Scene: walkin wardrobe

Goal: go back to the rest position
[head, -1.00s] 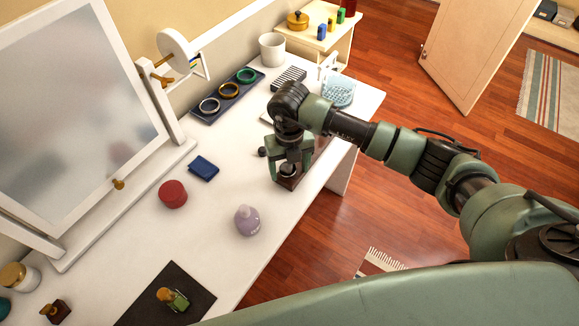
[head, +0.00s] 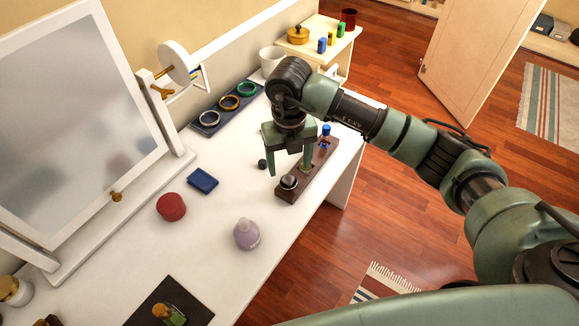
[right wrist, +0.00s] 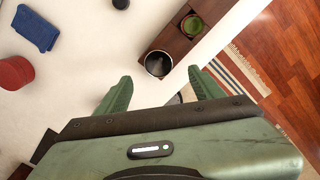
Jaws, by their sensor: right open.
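My right gripper (head: 290,170) is open and empty. It hangs over the white table (head: 215,255), above the near end of a dark wooden holder (head: 318,172). A round, silver-rimmed dark piece (head: 288,182) sits at the holder's near end, and a blue-topped piece (head: 326,130) stands at its far end. In the right wrist view the fingers of my gripper (right wrist: 160,82) are spread, with the round piece (right wrist: 158,64) beyond them and a green piece (right wrist: 193,24) in the holder. My left gripper is not in view.
A tray of rings (head: 226,104) lies behind. A large mirror (head: 75,120) stands left. A side shelf (head: 330,57) and open door (head: 470,50) are beyond.

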